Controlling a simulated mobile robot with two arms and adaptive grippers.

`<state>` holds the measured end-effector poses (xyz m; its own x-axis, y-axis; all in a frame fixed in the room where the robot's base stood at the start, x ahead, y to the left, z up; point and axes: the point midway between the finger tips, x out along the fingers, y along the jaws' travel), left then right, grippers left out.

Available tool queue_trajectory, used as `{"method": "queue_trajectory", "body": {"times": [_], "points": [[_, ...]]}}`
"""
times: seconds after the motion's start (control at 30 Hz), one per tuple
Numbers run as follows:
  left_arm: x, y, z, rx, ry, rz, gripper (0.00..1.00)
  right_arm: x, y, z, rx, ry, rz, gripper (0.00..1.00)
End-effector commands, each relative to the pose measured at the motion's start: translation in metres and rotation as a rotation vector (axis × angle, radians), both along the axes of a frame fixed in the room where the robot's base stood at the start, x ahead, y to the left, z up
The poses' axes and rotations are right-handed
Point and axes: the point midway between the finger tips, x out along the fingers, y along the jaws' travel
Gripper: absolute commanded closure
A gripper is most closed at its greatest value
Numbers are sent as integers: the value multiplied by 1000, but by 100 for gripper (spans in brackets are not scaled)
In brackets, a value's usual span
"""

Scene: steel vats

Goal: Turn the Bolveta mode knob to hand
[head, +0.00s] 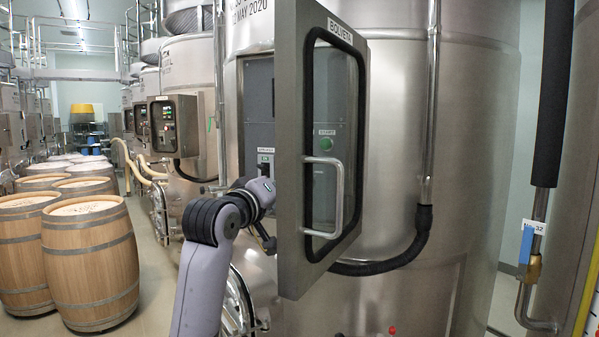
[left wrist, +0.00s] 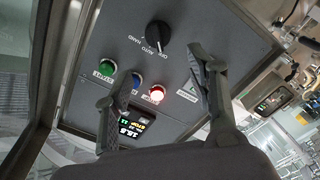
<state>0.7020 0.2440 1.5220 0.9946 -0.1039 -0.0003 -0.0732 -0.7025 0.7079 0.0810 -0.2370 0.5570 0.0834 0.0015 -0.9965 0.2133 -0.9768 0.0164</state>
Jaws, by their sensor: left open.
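The Bolveta door (head: 290,130) of the control box stands open, with a handle and a window. Behind it shows part of the grey panel (head: 259,95). In the left wrist view the black mode knob (left wrist: 158,34) is at the top of the panel (left wrist: 215,30), beside its OFF, AUTO and HAND marks. I cannot tell for certain which mark it points at. My left gripper (left wrist: 159,63) is open and empty, its fingertips below the knob in the picture and apart from it. In the head view the left gripper is largely hidden behind the door. My right gripper is not in view.
Below the knob are a green button (left wrist: 106,68), a blue button, a lit red one (left wrist: 156,93) and a small display (left wrist: 133,125). The open door (left wrist: 50,70) is close on the left. Wooden barrels (head: 90,262) stand at the left.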

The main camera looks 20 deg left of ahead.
Motion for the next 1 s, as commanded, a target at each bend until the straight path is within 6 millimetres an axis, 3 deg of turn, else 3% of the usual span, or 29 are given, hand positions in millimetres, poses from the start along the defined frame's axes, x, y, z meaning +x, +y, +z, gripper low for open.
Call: {"method": "queue_trajectory", "body": {"times": [0.03, 0.2, 0.43, 0.63, 0.93, 1.0], "points": [[12, -2, 4, 0, 6, -1, 48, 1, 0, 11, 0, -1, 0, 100], [47, -5, 4, 0, 5, -1, 48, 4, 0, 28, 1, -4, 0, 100], [80, -9, 2, 1, 3, 0, 48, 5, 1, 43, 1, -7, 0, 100], [91, -10, 0, 1, 1, -1, 48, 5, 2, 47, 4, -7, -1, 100], [93, -10, -1, 1, 0, 0, 48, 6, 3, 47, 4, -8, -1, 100], [92, -10, -1, 1, 0, 0, 53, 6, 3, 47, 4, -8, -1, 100]]}}
